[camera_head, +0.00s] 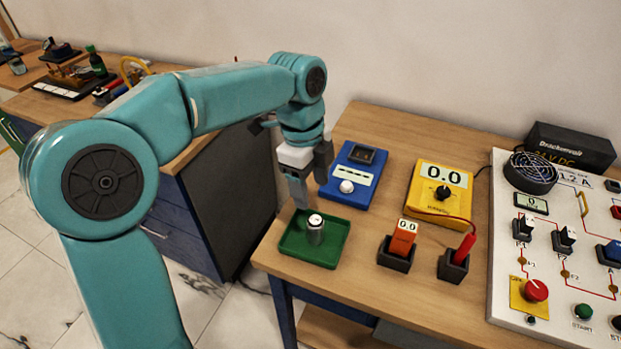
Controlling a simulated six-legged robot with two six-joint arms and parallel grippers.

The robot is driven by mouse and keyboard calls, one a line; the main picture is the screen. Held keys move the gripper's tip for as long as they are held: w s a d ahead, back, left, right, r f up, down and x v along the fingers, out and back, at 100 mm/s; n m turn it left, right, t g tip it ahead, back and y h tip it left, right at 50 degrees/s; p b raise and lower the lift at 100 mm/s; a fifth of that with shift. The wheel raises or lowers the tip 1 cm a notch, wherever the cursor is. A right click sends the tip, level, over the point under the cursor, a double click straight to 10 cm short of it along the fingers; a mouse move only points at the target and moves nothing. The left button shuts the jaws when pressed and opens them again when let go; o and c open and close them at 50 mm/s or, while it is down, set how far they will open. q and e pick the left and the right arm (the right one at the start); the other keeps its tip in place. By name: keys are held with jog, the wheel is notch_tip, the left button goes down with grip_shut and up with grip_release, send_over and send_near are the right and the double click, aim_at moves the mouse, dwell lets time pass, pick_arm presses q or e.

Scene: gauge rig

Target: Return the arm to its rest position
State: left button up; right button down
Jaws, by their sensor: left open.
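My left arm, teal with dark joint caps, comes in from the left and bends down over the table's left end. Its gripper (309,187) is open and points down, just behind a green tray (326,255). A small grey cylinder with a light top (315,228) stands in the tray, in front of the fingers and apart from them as far as I can see. Nothing shows between the fingers. My right gripper is not in view.
On the wooden table (390,293) are a blue meter (356,163), a yellow meter (427,205) reading 0.0, an orange device (402,240) and a red probe (463,249) in black holders. A white switch panel (510,310) and black power box (569,147) stand right. A cluttered bench is behind left.

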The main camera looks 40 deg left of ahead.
pick_arm(q)
jog(key=shift+r, duration=0.25)
dwell(0.3)
